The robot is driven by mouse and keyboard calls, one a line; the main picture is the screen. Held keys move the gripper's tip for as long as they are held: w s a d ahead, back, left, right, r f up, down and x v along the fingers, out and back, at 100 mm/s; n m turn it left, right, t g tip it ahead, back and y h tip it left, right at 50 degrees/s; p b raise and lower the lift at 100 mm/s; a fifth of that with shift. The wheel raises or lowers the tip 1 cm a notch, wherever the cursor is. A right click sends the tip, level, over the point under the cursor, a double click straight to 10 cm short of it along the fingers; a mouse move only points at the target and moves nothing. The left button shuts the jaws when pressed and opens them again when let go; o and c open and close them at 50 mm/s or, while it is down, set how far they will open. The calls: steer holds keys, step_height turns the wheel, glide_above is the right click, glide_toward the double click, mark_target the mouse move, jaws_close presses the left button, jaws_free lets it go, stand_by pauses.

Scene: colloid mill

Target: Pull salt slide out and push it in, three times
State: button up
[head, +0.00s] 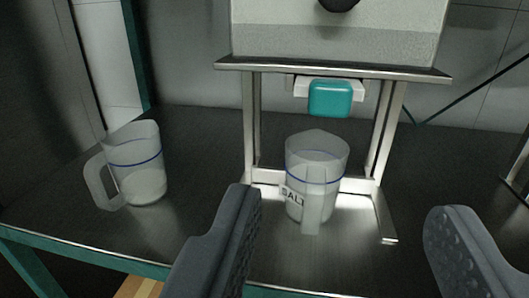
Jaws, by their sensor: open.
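The salt slide (330,98) shows as a teal block-shaped handle under the front of a dispenser box (340,45) on a metal stand. A pale piece shows behind the handle. A translucent jug labelled SALT (316,180) stands upright below the slide, between the stand's legs, with its handle facing me. My gripper (345,215) is open, with its two dark fingers at the lower left and lower right of the view. It is nearer to me than the jug and slide, and nothing is held between the fingers.
A second translucent jug (136,165) with pale contents stands at the left of the dark table (205,150). The stand's metal legs (387,140) flank the salt jug. A teal table edge (60,252) runs along the front left. The table between the left jug and stand is clear.

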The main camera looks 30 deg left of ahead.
mark_target(331, 102)
steer(key=p+x, duration=0.1)
steer(key=x, duration=1.2)
steer(key=shift+w+f+p, duration=0.1)
steer(key=shift+w+p, duration=0.1)
steer(key=shift+p, duration=0.1)
